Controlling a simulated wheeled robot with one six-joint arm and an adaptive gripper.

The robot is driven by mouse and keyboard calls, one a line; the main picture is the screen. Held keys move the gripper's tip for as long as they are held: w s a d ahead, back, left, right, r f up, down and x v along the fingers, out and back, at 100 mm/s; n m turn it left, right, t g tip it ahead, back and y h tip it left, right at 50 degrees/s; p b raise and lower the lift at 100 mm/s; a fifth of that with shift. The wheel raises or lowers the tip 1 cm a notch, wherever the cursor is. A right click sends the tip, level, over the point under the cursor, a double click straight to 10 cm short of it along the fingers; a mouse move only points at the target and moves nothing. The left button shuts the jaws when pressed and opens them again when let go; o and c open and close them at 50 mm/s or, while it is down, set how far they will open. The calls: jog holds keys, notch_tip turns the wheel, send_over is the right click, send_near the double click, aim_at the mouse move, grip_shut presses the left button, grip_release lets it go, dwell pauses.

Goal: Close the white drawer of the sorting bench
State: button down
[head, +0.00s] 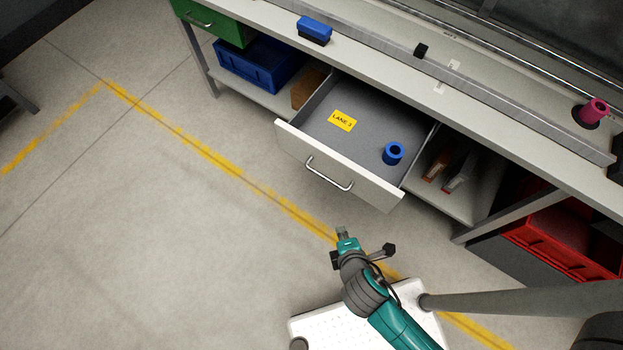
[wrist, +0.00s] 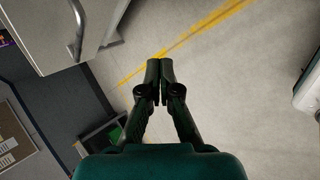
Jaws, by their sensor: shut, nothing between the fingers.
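The white drawer (head: 290,137) of the sorting bench (head: 369,55) is pulled well out in the head view. Its silver bar handle (head: 328,174) is on the front panel. Inside lie a yellow "LANE 3" label (head: 342,120) and a blue ring-shaped part (head: 393,153). My gripper (head: 342,232) is shut and empty, in front of the drawer and apart from it, below the handle in the picture. In the wrist view the shut fingertips (wrist: 159,62) point over the floor, and the drawer front (wrist: 55,25) with its handle (wrist: 79,32) is at upper left.
A green drawer (head: 215,24) is at the bench's left end. A blue bin (head: 257,69) and a red crate (head: 565,240) sit under the bench. A blue block (head: 314,29) and a pink spool (head: 594,111) are on top. The floor left of my arm is clear.

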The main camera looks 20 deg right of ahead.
jog(key=w+a+r+n+g+h, duration=0.3)
jog(key=w+a+r+n+h, duration=0.5)
jog(key=a, duration=0.5)
jog(key=w+d+f+y, duration=0.1)
jog(key=w+d+f, duration=0.4)
jog(key=w+d, duration=0.3)
jog(key=shift+d+f, duration=0.15)
jog(key=shift+d, duration=0.4)
jog(key=shift+d, duration=0.1)
